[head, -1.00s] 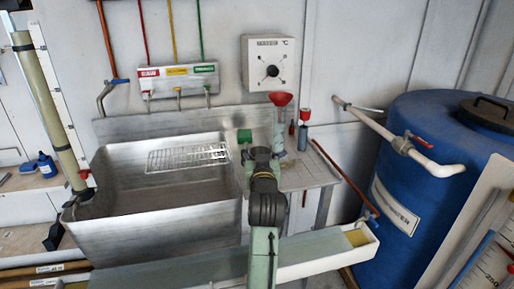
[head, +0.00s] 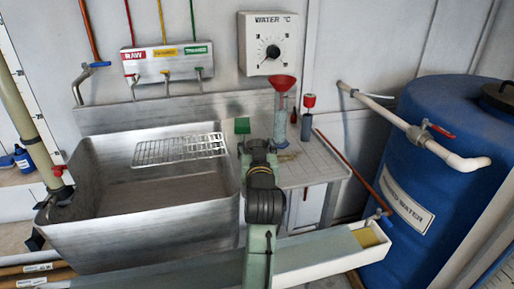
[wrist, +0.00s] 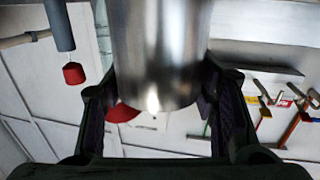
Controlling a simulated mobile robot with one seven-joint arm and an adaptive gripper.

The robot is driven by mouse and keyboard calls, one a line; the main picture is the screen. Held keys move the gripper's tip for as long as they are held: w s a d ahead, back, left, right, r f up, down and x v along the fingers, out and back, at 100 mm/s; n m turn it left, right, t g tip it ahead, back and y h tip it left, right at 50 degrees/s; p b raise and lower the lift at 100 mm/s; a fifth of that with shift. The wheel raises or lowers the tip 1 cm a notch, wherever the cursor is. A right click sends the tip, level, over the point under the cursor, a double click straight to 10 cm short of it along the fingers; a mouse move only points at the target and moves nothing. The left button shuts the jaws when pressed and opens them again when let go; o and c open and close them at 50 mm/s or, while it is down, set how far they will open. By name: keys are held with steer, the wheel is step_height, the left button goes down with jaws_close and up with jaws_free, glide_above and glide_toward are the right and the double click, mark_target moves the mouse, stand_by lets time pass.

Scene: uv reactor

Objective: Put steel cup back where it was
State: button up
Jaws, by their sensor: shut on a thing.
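The steel cup (wrist: 160,40) fills the upper middle of the wrist view, a shiny metal cylinder. My gripper (wrist: 157,88) is shut on it, with one dark finger on each side. In the head view my arm reaches forward over the front of the sink area. There it hides the gripper, and I cannot make out the cup.
The steel sink (head: 110,235) with a wire rack (head: 180,149) is left of my arm. The drainboard (head: 318,165) to the right holds a clear cylinder with a red funnel (head: 284,83) and a red-topped item (head: 308,118). A blue barrel (head: 440,130) stands right.

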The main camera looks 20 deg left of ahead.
steer(key=shift+f, duration=0.15)
steer(key=o, duration=1.5)
